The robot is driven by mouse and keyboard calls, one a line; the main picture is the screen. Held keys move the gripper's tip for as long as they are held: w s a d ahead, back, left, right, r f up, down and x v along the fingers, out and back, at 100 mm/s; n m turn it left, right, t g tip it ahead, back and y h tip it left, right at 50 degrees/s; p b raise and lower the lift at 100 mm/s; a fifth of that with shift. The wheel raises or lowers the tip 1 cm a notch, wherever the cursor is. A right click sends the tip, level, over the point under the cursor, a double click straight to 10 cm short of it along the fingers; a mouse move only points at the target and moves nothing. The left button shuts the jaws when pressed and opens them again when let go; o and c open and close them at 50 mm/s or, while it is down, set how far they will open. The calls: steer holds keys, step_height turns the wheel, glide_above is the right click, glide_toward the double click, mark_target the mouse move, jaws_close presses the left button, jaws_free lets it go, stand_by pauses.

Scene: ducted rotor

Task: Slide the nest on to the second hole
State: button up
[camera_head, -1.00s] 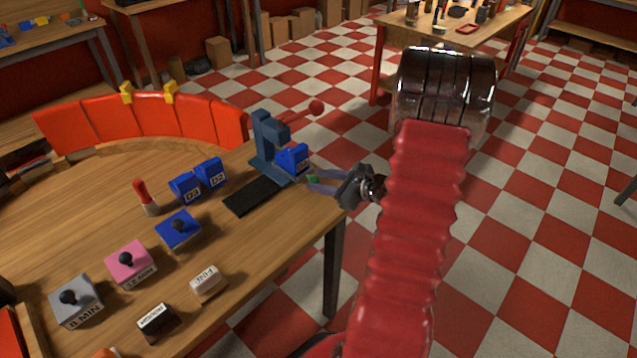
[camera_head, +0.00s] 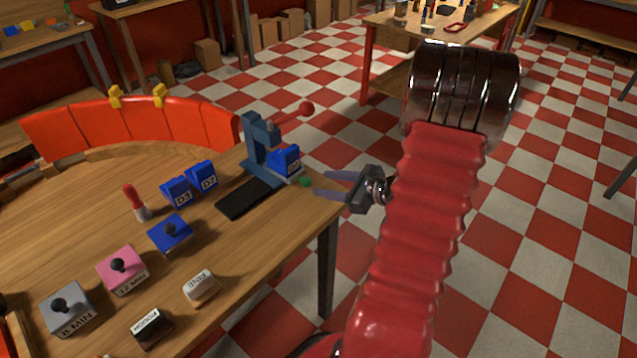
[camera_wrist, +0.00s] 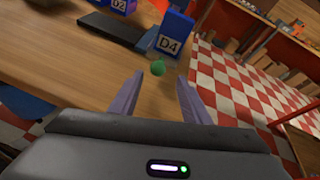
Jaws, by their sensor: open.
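The nest is a small light plate (camera_head: 296,177) at the foot of the blue-grey press (camera_head: 252,158). The blue block (camera_head: 285,160) stands upright on it; its label reads D4 in the wrist view (camera_wrist: 173,36). A round green knob (camera_head: 305,181) sits at the near right end of the nest and shows in the wrist view (camera_wrist: 157,67). My gripper (camera_head: 320,183) is open and empty just right of the knob. In the wrist view its fingertips (camera_wrist: 160,78) are apart, with the knob just beyond them. I cannot make out any holes.
A black strip (camera_head: 246,198) lies left of the nest. Blue blocks D3 (camera_head: 177,191) and D2 (camera_head: 202,176) stand further left. The press lever ends in a red ball (camera_head: 306,108). Several knobbed blocks, one pink (camera_head: 121,272), sit nearer. Open floor is to the right.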

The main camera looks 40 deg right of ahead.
steer(key=v, duration=0.8)
stand_by(0.5)
steer(key=s+a+n+g+y, duration=0.1)
steer(key=s+a+n+g, duration=0.2)
steer(key=a+n+g, duration=0.35)
steer(key=s+a+n+g+y, duration=0.1)
steer(key=s+a+n+g, duration=0.25)
steer(key=a+n, duration=0.55)
steer(key=a+r+n+t+h, duration=0.1)
steer(key=a+r+n+h, duration=0.1)
steer(key=a+r+n, duration=0.5)
steer(key=a+r+n+t+h, duration=0.1)
steer(key=a+r+n+h, duration=0.2)
steer(key=a+r+n, duration=0.5)
steer(key=a, duration=0.4)
steer(key=shift+w+a, duration=0.15)
steer(key=shift+a, duration=0.15)
